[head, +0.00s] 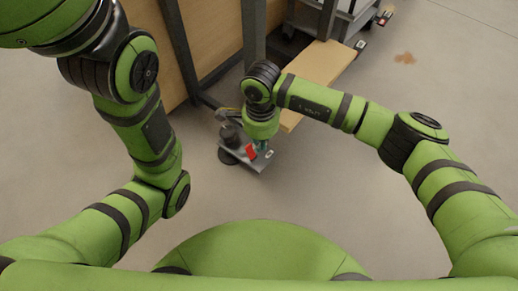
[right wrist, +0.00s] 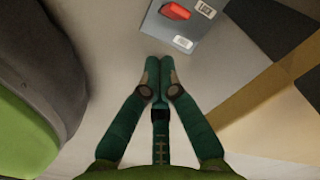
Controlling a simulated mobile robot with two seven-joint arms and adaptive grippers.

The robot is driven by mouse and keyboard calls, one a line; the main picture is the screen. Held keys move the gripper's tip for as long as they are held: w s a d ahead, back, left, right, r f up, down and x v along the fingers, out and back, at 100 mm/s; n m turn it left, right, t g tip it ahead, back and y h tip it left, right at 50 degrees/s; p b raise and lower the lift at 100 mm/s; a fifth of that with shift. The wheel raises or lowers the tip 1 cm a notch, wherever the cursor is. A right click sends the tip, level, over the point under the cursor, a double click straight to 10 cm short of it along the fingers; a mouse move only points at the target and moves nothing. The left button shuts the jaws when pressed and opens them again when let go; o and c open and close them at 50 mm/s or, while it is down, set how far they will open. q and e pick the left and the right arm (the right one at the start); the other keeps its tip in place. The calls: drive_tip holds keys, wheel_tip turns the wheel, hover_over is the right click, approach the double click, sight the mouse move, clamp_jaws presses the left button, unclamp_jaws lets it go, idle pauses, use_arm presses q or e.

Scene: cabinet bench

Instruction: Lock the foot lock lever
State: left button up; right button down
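The foot lock lever is a small red pedal (head: 251,152) on a grey metal plate (head: 256,165) low by the floor, near the foot of the bench frame. In the right wrist view the red lever (right wrist: 176,11) and the plate (right wrist: 205,42) are at the top, beyond my fingertips. My right gripper (head: 263,147) points down beside the lever, on its right in the head view. Its teal fingers (right wrist: 160,66) are together with nothing between them, apart from the lever in the wrist view. My left arm leaves the head view at top left, so its gripper is hidden.
A dark round caster (head: 229,135) stands beside the plate. Dark metal posts (head: 253,35) and a wooden panel (head: 215,40) rise behind it, with a wooden board (head: 320,63) to the right. A grey cart (head: 350,15) is farther back. The floor in front is clear.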

wheel_tip(320, 180, up, 5)
drive_tip(key=p, duration=0.3)
drive_tip(key=shift+f, duration=0.2)
drive_tip(key=shift+s+f, duration=0.1)
idle(0.3)
